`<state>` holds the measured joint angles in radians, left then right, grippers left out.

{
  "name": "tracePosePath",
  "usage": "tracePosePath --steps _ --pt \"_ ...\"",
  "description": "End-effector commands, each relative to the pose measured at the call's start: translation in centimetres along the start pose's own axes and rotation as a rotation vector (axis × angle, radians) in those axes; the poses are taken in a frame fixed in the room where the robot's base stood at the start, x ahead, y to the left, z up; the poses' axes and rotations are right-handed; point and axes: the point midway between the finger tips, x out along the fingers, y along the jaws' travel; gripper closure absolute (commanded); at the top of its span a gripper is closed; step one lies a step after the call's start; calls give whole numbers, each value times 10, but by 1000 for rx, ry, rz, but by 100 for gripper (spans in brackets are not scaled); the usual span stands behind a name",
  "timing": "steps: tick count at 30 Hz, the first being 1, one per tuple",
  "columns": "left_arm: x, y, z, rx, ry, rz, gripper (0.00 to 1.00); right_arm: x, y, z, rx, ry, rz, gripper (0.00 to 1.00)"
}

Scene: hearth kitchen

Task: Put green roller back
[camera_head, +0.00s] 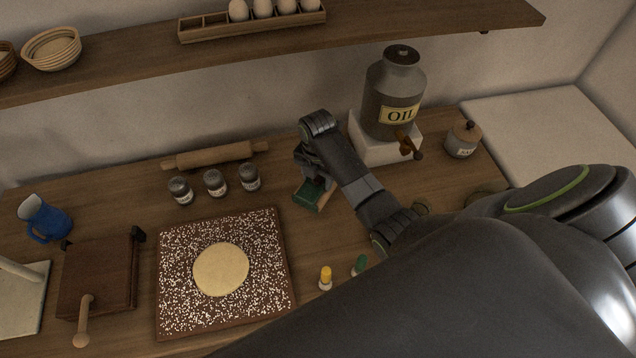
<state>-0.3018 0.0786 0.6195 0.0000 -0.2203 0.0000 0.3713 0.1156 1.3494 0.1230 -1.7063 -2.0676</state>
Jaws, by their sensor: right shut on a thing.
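My right arm reaches in from the right, and my right gripper (313,182) points down at the counter, behind and to the right of the dough board. It is shut on a dark green thing with a pale wooden edge, which I take as the green roller (306,196). My gripper covers its upper part. The roller is at or just above the counter; I cannot tell whether it touches. My left gripper is out of view.
The floured board (175,270) with dough (221,269) lies front left. The oil can (392,85) on a white block (375,151) is close right. Small yellow-topped (325,277) and green-topped (360,264) things stand in front.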

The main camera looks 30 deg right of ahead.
Motion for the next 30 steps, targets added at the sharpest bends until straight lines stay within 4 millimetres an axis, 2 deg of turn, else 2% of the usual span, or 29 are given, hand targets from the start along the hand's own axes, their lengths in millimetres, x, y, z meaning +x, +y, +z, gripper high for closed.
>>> tracePosePath --steps 10,20,30 --pt "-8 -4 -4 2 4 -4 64 36 0 0 -1 1 0 81" --pt "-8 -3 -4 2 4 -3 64 39 0 0 -1 0 1 81" --pt "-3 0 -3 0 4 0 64 51 -1 -1 -1 1 -3 81"
